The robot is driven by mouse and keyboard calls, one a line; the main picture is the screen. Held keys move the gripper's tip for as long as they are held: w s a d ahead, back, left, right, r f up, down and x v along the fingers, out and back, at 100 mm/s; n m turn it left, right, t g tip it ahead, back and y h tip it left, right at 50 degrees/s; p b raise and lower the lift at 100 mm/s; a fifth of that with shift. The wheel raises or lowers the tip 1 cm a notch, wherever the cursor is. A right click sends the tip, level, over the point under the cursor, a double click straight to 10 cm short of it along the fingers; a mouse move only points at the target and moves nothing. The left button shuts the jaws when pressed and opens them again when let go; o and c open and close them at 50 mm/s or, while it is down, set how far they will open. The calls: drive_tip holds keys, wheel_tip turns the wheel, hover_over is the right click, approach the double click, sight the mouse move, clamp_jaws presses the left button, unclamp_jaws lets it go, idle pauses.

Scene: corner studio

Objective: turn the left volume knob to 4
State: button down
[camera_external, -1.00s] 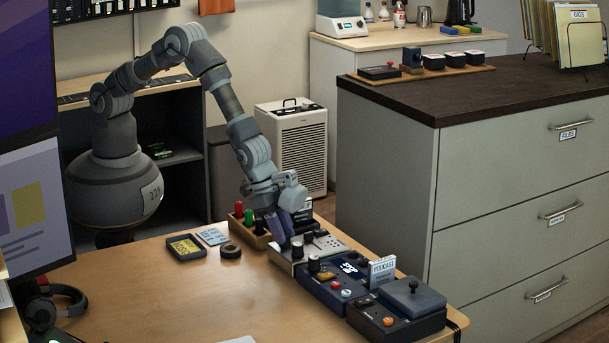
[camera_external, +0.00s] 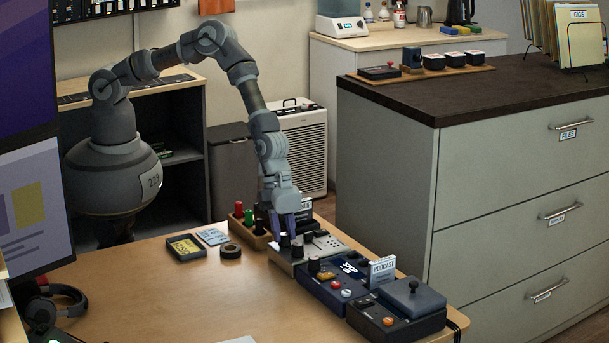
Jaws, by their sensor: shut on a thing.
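A light-grey control box (camera_external: 328,247) stands at the far end of the row of devices on the desk. Small dark knobs sit at its left end, one of them a dark volume knob (camera_external: 297,250) in plain view. My gripper (camera_external: 284,232) points down over this left end, its purple fingers shut on a dark knob beside that one. The fingers mostly hide the held knob. The scale marks and the knob's setting are too small to read.
A dark blue device (camera_external: 338,288) and a black box with a grey lid (camera_external: 398,310) continue the row. A holder with red and green items (camera_external: 248,216) stands close behind my gripper. A tape roll (camera_external: 231,251) lies to the left.

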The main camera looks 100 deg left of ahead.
drive_tip(key=shift+a, duration=0.1)
idle(0.4)
drive_tip(key=c, duration=0.9)
unclamp_jaws()
drive_tip(key=shift+o, duration=0.2)
drive_tip(key=p+v, duration=0.2)
drive_tip(key=v, duration=0.5)
drive_tip(key=shift+r, duration=0.35)
